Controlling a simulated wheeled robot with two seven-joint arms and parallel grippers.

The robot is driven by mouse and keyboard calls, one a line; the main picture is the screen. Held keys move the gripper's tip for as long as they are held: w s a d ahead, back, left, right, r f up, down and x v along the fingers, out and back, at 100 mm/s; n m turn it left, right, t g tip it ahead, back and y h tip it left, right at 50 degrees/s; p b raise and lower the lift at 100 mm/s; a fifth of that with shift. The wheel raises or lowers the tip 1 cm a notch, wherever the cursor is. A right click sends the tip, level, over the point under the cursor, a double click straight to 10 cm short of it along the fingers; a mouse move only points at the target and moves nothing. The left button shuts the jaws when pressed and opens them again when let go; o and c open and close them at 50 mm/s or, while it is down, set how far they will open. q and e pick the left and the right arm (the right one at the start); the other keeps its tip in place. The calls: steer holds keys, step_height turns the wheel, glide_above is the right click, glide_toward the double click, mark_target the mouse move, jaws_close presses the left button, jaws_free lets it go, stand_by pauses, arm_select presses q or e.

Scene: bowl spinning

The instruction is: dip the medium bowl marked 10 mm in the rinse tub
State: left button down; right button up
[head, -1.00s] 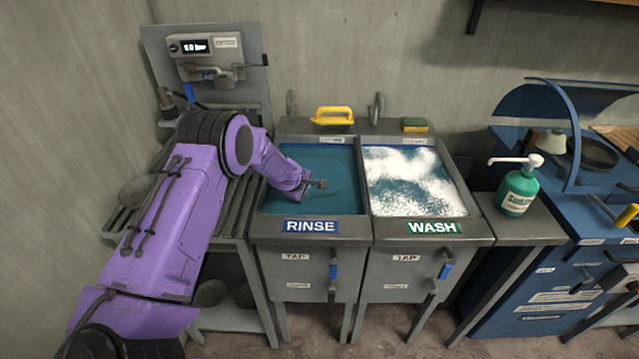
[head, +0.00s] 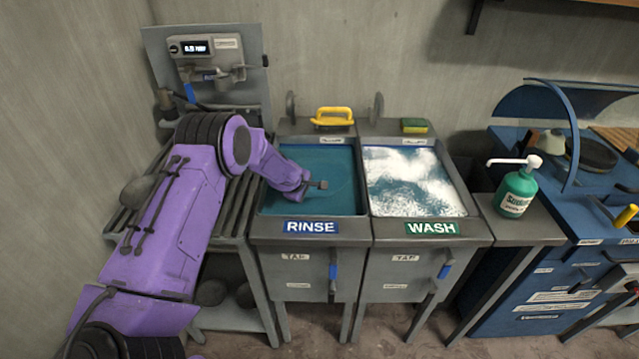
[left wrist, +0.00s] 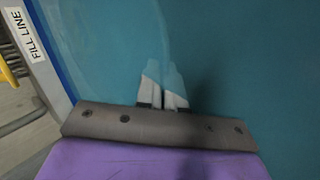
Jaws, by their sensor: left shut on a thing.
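The rinse tub (head: 312,227) is at the centre of the head view, filled with teal water. My left arm reaches in from the left, and its gripper (head: 318,185) is low over or in the water. In the left wrist view the two pale fingers (left wrist: 163,92) are close together and point into the teal water. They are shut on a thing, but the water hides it. I cannot make out the medium bowl or its 10 mm mark; only a faint curved outline shows in the water. My right gripper is not in view.
The wash tub (head: 430,228) with foamy water adjoins on the right. A yellow-handled brush (head: 332,117) and a sponge (head: 414,125) lie behind the tubs. A green soap bottle (head: 517,190) stands further right. A slatted rack (head: 228,220) is left of the rinse tub.

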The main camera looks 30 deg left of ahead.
arm_select(q)
steer(key=shift+s+d, duration=0.35)
steer(key=shift+s, duration=0.15)
stand_by(0.3)
steer(key=shift+w+a+r+p, duration=0.1)
steer(key=shift+w+a+p, duration=0.2)
steer(key=shift+w, duration=0.2)
steer(key=shift+s+d, duration=0.3)
steer(key=shift+s, duration=0.25)
